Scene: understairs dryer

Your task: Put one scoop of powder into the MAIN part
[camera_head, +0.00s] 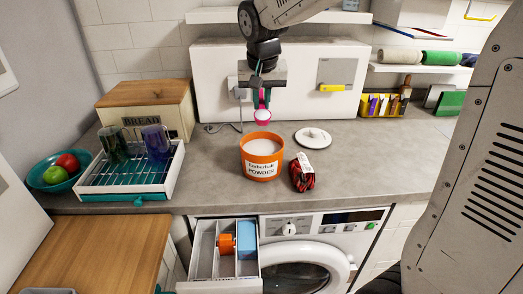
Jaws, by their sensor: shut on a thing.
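My gripper (261,98) is shut on a small pink scoop (262,120) and holds it above the far rim of the powder tub. White shows in the scoop's bowl, which looks like powder. The orange powder tub (280,168) stands open on the counter, with white powder (262,147) inside. Its label reads "POWDER". The dryer-like machine's drawer (203,250) is pulled out below the counter and divided into compartments. An orange piece (226,244) sits in the middle of it and a blue piece (246,239) in the right compartment. The compartment markings are too small to read.
A white lid (313,137) and a dark red packet (302,176) lie right of the tub. A dish rack (130,178) with two glasses, a fruit bowl (48,182) and a bread box (150,105) fill the left. The counter's right part is clear.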

